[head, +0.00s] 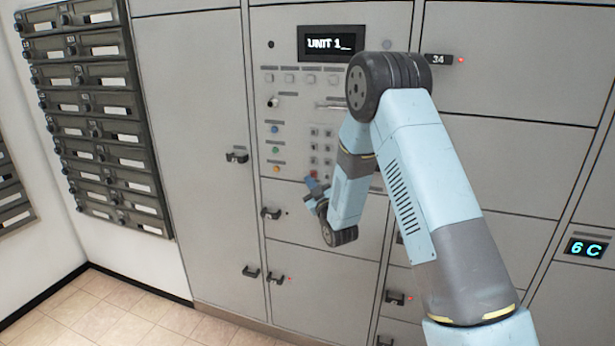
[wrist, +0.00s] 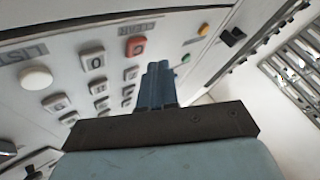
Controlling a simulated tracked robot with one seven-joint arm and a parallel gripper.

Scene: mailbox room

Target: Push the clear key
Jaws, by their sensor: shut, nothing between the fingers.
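A keypad of grey keys (head: 321,146) sits on the grey panel, mostly to the left of my arm. Its red key shows close up in the wrist view (wrist: 135,46), with a small label above it that I cannot read for certain; it may be the clear key. My gripper (head: 313,183) is shut and empty, low in front of the keypad in the head view. In the wrist view its blue fingers (wrist: 158,72) point toward the panel, just right of the red key. I cannot tell whether they touch anything. The display (head: 331,43) reads "UNIT 1_".
Blue, green and orange buttons (head: 276,150) run down the panel left of the keypad. A round white button (wrist: 36,78) shows in the wrist view. Grey locker doors with black handles (head: 237,157) surround the panel. Dark mailboxes (head: 92,110) line the left wall.

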